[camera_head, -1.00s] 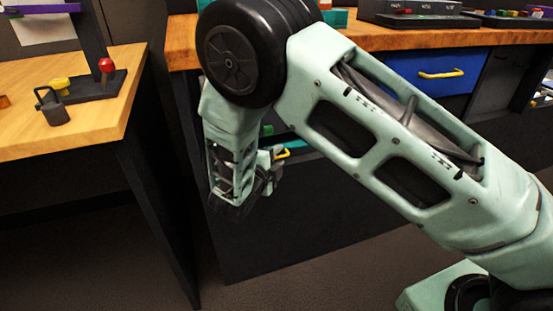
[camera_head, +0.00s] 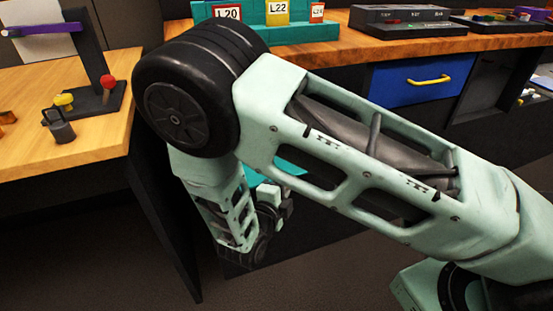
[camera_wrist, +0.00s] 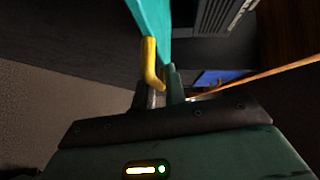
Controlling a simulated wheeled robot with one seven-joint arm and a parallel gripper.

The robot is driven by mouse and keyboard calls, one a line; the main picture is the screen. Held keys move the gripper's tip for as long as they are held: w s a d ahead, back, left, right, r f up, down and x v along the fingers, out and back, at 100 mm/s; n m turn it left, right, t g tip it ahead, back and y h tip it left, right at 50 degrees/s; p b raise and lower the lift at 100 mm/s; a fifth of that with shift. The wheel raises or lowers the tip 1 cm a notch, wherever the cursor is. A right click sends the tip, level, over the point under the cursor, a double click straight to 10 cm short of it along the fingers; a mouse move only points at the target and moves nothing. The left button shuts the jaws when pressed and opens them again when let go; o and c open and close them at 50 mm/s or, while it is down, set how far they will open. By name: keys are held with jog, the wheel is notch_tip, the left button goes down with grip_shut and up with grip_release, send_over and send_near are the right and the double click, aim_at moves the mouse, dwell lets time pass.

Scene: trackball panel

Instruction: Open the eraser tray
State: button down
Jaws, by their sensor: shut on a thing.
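A teal drawer front (camera_wrist: 150,18) with a yellow bar handle (camera_wrist: 151,62) shows in the wrist view; I read no label on it. My gripper (camera_wrist: 163,88) is shut on the yellow handle, with the fingertips at its near end. In the head view my gripper (camera_head: 273,205) is low beside the dark desk front, partly hidden by my own arm. Teal drawer surface (camera_head: 262,176) shows behind and beside my arm, standing out from the desk. The handle is hidden in the head view, and the drawer's inside cannot be made out.
A blue drawer (camera_head: 415,82) with a yellow handle is shut at the right. A teal rack with number cards (camera_head: 280,30) and dark boxes stand on the wooden desktop (camera_head: 345,48). A second table (camera_head: 95,140) at the left stands close to my arm. Carpet floor is clear below.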

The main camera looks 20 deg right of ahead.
jog(key=s+p, duration=0.2)
jog(key=s, duration=0.6)
jog(key=shift+s+f+p, duration=0.25)
jog(key=shift+p, duration=0.1)
jog(key=c, duration=1.5)
grip_release()
jog(key=shift+c, duration=0.2)
jog(key=shift+w, duration=0.1)
jog(key=shift+r, duration=0.1)
jog(key=p+v, duration=0.1)
jog(key=v, duration=1.6)
jog(key=shift+s+p, duration=0.2)
jog(key=shift+p, duration=0.2)
jog(key=shift+a, duration=0.1)
